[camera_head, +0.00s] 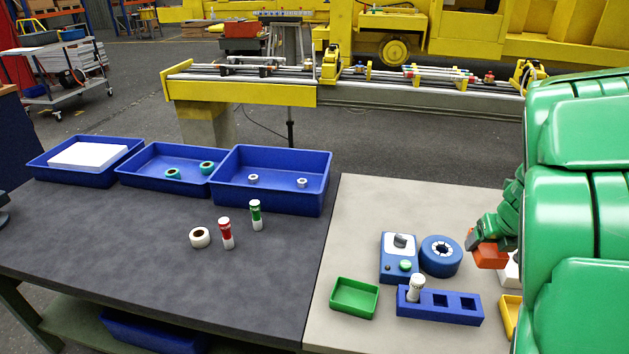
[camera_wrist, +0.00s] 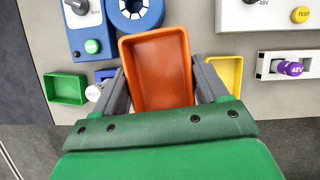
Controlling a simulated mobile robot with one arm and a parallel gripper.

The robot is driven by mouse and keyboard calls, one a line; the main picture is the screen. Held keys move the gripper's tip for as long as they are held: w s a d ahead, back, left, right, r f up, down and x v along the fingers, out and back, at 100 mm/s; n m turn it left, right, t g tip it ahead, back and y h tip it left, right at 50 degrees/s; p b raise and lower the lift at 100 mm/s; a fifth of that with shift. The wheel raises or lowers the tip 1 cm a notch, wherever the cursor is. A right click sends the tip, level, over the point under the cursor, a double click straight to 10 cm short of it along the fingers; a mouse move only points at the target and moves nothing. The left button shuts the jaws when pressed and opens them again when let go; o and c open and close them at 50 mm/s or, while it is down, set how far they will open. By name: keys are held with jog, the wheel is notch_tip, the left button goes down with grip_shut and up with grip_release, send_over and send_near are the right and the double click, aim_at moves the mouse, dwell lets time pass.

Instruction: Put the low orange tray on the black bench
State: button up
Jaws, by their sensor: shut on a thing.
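The low orange tray (camera_head: 488,257) is at the right of the head view, over the light grey bench, partly hidden by my green arm. It also fills the middle of the wrist view (camera_wrist: 158,70), empty, with its open side facing the camera. My gripper (camera_wrist: 160,88) is shut on the tray, with a grey finger along each side. In the head view my gripper (camera_head: 484,236) is partly hidden at the tray. I cannot tell the exact gap beneath the tray. The black bench (camera_head: 150,235) is at the left, joining the grey bench.
On the black bench stand blue bins (camera_head: 270,200) at the back, a white ring (camera_head: 200,237), a red-and-white bottle (camera_head: 226,233) and a green-and-white one (camera_head: 256,215). Its front middle is clear. A green tray (camera_head: 354,297), blue rack (camera_head: 440,314) and blue ring (camera_head: 440,256) are on the grey bench (camera_head: 365,205).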

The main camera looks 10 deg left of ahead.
jog(key=s+a+n+g+y, duration=0.3)
jog(key=a+n, duration=0.8)
jog(key=a, duration=1.7)
jog(key=s+a+n+g, duration=0.2)
jog(key=s+a+n, duration=0.35)
jog(key=a, duration=0.45)
jog(key=s+a+n+g, duration=0.1)
jog(key=s+a+n, duration=0.5)
jog(key=a, duration=0.4)
send_near(247, 285)
jog(key=shift+s+a+f+m+y, duration=0.2)
jog(key=shift+s+f+m, duration=0.1)
jog(key=shift+s, duration=0.15)
jog(key=shift+s+a+f+m+y, duration=0.2)
jog(key=shift+s+f, duration=0.15)
jog(key=shift+s, duration=0.15)
jog(key=shift+w+a+f, duration=0.35)
jog(key=shift+w+f, duration=0.15)
jog(key=shift+f, duration=1.85)
